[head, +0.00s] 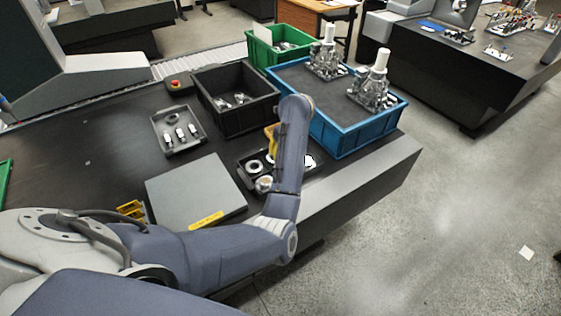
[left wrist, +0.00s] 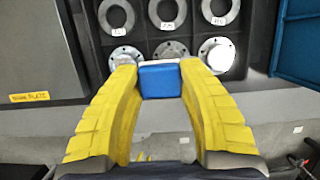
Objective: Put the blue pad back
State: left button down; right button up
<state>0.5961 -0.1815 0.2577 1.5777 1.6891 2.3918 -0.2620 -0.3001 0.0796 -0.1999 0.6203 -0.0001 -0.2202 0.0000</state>
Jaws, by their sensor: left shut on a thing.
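The blue pad (left wrist: 160,82) is a small rounded block in the left wrist view. My left gripper (left wrist: 160,70) has its two yellow fingers shut on the pad, one on each side. Behind it in that view is a black compartment tray (left wrist: 186,33) with a row of grey rings and a row of metal discs. In the head view the tray (head: 246,180) lies near the table's front edge. My left gripper (head: 271,142) shows there only as a bit of yellow behind my arm, and the pad is hidden. My right gripper is not in view.
A grey plate (head: 195,192) with a yellow label lies left of the tray. A black bin (head: 238,117), a blue bin (head: 345,140) with metal assemblies and a green bin (head: 262,55) stand behind. A small parts tray (head: 164,122) is farther left.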

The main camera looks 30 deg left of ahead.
pick_arm(q)
jog(key=w+a+r, duration=0.2)
jog(key=a+r, duration=0.2)
notch_tip(320, 180, up, 5)
jog(key=m+t+h, duration=0.1)
jog(key=m+h, duration=0.1)
jog(key=m, duration=0.7)
send_over(247, 146)
jog(key=s, duration=0.1)
jog(key=f, duration=2)
jog(key=shift+d, duration=0.2)
jog(key=shift+f, duration=0.15)
jog(key=c, duration=0.9)
grip_release()
